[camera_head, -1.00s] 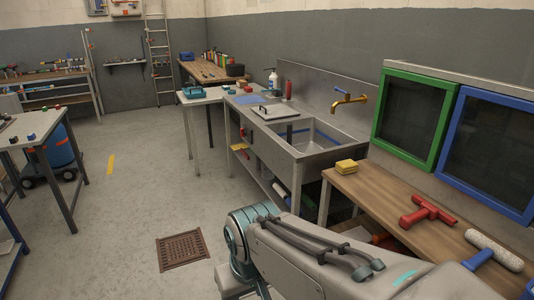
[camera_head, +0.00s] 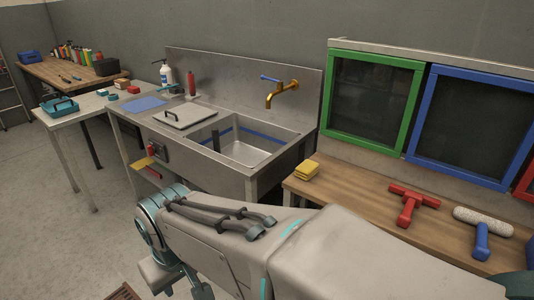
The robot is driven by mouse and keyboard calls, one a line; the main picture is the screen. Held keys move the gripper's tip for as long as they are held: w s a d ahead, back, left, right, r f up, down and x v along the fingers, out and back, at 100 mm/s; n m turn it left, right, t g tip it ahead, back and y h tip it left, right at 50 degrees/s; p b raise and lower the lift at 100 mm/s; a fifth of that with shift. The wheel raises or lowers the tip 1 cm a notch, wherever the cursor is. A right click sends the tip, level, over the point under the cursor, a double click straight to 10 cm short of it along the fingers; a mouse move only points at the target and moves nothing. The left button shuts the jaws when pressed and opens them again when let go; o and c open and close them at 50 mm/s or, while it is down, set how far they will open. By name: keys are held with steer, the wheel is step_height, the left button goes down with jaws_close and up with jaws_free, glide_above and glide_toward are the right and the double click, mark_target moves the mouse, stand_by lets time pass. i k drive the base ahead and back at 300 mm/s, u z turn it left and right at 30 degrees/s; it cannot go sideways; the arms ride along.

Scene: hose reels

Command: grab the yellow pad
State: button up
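The yellow pad (camera_head: 307,171) is a small yellow block, apparently layered, lying near the left end of the wooden bench (camera_head: 350,188), just right of the sink. My arm crosses the lower middle of the view, in front of the bench and below the pad. My gripper is not visible in this view, so its opening cannot be seen. Nothing of mine touches the pad in view.
The steel sink unit (camera_head: 262,180) with a brass tap (camera_head: 283,92) stands left of the bench. A red squeegee-like tool (camera_head: 409,204) and a blue-handled roller (camera_head: 482,238) lie right of the pad. Green (camera_head: 332,100) and blue (camera_head: 415,110) framed panels stand behind.

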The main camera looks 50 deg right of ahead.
mark_target(305, 171)
steer(key=z, duration=0.8)
steer(key=i, duration=0.75)
steer(key=z, duration=1.05)
steer(key=i, duration=0.3)
steer(key=z, duration=0.3)
